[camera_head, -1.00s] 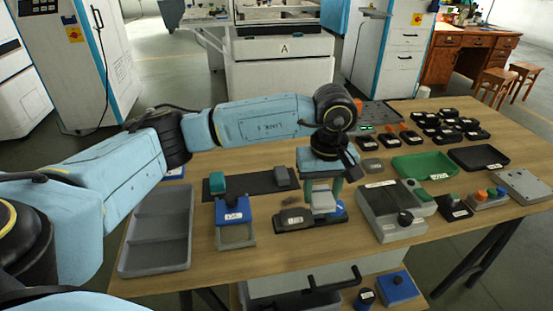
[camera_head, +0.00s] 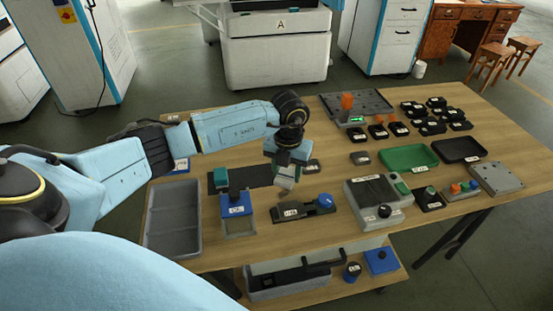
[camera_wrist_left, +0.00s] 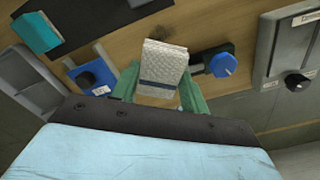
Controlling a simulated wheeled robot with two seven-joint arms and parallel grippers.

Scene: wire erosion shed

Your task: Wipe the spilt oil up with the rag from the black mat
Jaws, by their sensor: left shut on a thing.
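My left gripper (camera_head: 286,178) is shut on the rag (camera_wrist_left: 163,66), a pale grey folded cloth with a dark band. The rag also shows below the fingers in the head view (camera_head: 285,184). It is near the right end of the black mat (camera_head: 258,174), behind the black fixture with the blue knob (camera_head: 303,208). I cannot tell whether it touches the wood. My right gripper is not in view.
A teal block (camera_head: 220,178) is on the mat's left end. A blue stand (camera_head: 236,205) and a grey divided tray (camera_head: 172,222) are to the left. A grey control box (camera_head: 378,200), green tray (camera_head: 408,158) and black tray (camera_head: 459,150) are to the right.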

